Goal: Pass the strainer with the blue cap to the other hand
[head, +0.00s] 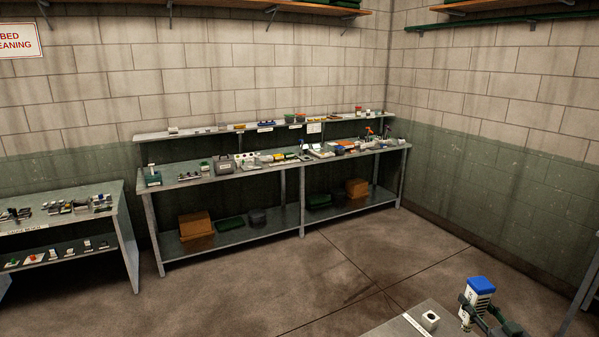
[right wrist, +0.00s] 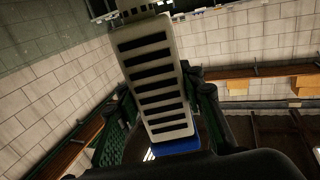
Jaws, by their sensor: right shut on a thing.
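The strainer with the blue cap (head: 480,288) is at the lower right of the head view. It is a white body with its blue cap on top, and it stands roughly upright. My right gripper (head: 478,308) is shut on its body. In the right wrist view the strainer (right wrist: 153,80) shows a pale body with a row of dark slots, and a bit of the blue cap (right wrist: 176,146) shows at its lower end. The right gripper's fingers (right wrist: 160,110) are on either side of it. My left gripper is not in view.
A grey table top (head: 390,328) with a small white block with a dark hole (head: 430,320) is next to the strainer. A long bench (head: 230,174) with many small items stands by the back wall. Another bench (head: 60,222) is at the left. The floor between is clear.

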